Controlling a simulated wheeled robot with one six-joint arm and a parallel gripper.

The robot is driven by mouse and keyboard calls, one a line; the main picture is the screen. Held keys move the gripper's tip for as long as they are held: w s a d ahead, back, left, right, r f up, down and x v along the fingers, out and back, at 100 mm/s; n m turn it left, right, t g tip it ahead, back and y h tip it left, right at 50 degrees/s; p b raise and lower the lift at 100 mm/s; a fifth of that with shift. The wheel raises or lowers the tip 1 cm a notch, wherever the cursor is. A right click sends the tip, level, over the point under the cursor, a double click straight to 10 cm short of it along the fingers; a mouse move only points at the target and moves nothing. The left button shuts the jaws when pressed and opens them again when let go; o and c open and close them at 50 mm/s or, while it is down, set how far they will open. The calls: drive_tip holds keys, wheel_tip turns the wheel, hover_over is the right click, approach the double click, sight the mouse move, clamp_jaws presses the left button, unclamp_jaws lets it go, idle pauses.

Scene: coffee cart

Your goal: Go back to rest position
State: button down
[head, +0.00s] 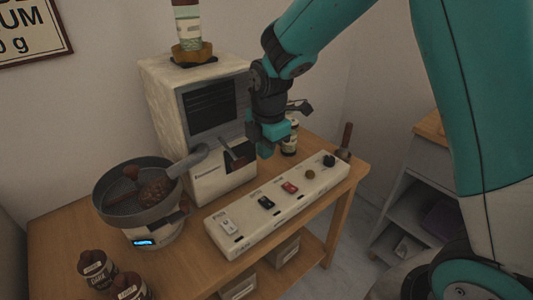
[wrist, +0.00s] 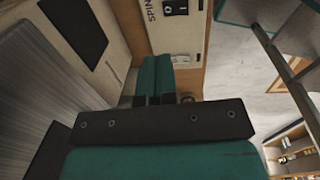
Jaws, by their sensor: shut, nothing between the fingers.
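In the wrist view my gripper (wrist: 155,75) points toward the table edge, with the teal fingers side by side. A long control panel (head: 275,218) with switches and knobs lies on the table to the right of and in front of the machine. Part of the panel also shows in the wrist view (wrist: 185,40).
A scale with a dark pan (head: 110,205) holding dark contents stands left of the machine. Brown bottles (head: 97,268) stand at the front left. A jar (head: 290,138) stands close behind my gripper. A grey shelf unit (head: 408,185) is at the right, beyond open floor.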

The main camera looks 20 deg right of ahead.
idle(0.3)
drive_tip(key=s+a+r+m+y+p, duration=0.1)
drive_tip(key=s+r+m, duration=0.3)
drive_tip(key=s, duration=0.4)
drive_tip(key=s+a+r+m+y+p, duration=0.1)
drive_tip(key=s+a+r+m, duration=0.2)
drive_tip(key=s+r+m, duration=0.2)
drive_tip(key=s+a+r+m+g+y+p, duration=0.1)
drive_tip(key=s+r+m, duration=0.4)
drive_tip(key=s, duration=0.7)
drive_tip(key=shift+a+r+y+p, duration=0.3)
drive_tip(key=shift+a+r+y, duration=0.25)
drive_tip(key=shift+r, duration=0.1)
